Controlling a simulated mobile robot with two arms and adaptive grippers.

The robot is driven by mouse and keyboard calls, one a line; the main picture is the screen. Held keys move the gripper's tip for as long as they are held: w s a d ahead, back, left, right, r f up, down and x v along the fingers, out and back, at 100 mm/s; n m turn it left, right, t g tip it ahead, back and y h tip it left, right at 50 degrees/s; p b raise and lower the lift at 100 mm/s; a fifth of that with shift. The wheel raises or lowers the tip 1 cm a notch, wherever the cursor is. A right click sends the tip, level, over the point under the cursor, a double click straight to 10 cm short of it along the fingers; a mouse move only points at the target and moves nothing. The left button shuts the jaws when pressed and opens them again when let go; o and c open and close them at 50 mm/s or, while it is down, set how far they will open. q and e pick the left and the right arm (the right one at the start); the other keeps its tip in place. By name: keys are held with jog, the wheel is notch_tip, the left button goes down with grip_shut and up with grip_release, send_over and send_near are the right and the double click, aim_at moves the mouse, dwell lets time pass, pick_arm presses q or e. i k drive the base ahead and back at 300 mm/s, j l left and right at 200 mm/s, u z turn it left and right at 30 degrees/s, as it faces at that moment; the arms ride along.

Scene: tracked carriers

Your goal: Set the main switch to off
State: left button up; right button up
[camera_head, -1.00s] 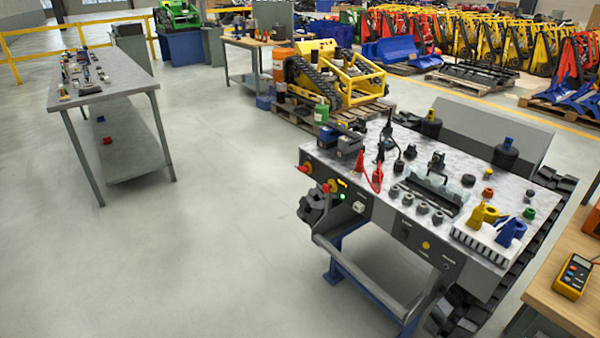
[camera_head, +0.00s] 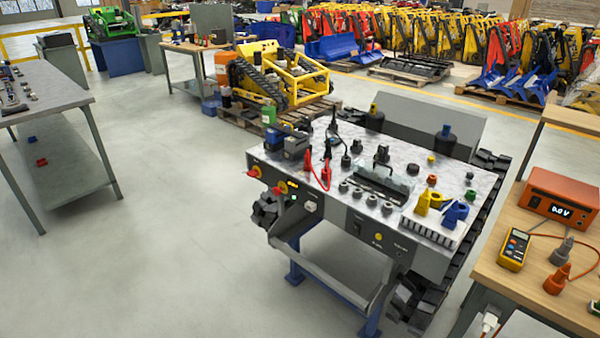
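A tracked carrier with a grey top plate (camera_head: 300,165) stands at centre right. Its front panel carries a red switch handle on a yellow plate (camera_head: 281,187) near the left end. A second red knob (camera_head: 254,172) sits further left at the corner. A small light (camera_head: 293,197) is just below and right of the yellow plate. Which of the red parts is the main switch, and its exact setting, is too small to tell. Neither of my grippers is in view.
A workbench at right holds an orange power supply (camera_head: 558,197), a yellow multimeter (camera_head: 514,249) and orange plugs. A grey table (camera_head: 45,92) stands at left. Open floor (camera_head: 170,230) lies between it and the carrier. A yellow tracked machine (camera_head: 280,75) sits on a pallet behind.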

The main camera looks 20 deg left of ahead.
aim_at(254, 174)
jog(key=i+j+z, duration=0.3)
jog(key=j+z, duration=0.3)
jog(key=j, duration=0.15)
jog(key=i+j+z, duration=0.3)
jog(key=j, duration=0.2)
jog(key=j+z, duration=0.3)
jog(key=k+j, duration=0.05)
jog(key=j, duration=0.05)
